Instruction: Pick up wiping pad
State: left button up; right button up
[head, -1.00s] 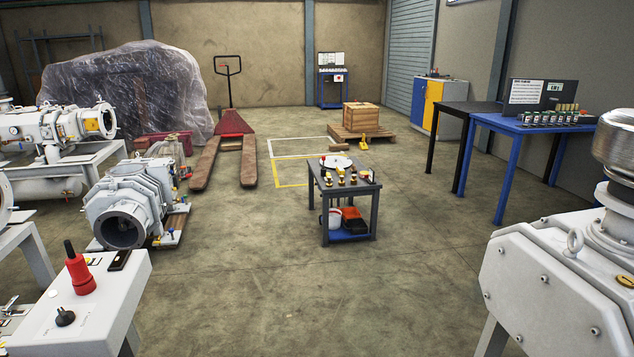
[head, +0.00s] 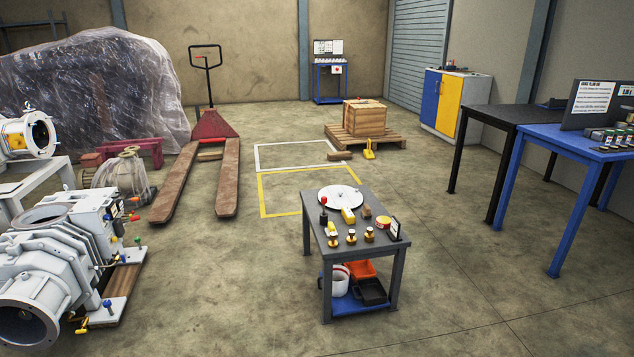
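A small dark grey table (head: 315,246) stands in the middle of the floor ahead of me. On its top lie a white round disc (head: 341,197), a yellow block (head: 348,215), a small brown block (head: 366,211), a yellow and red round tin (head: 383,222), a red-topped dark item (head: 323,211) and several brass-coloured pieces (head: 351,237). I cannot tell for sure which of these is the wiping pad. Neither of my grippers is in view.
The table's blue lower shelf (head: 357,308) holds a white bucket (head: 340,281), an orange bin (head: 361,270) and a black bin (head: 373,292). A grey pump (head: 70,260) stands at left, a pallet jack (head: 212,128) behind it. A blue workbench (head: 530,134) stands at right. Floor around the table is clear.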

aim_at(331, 227)
jog(key=u, duration=0.1)
jog(key=i, duration=0.8)
jog(key=u, duration=0.65)
jog(key=i, duration=2.1)
jog(key=z, duration=0.9)
jog(key=i, duration=0.6)
jog(key=z, duration=0.25)
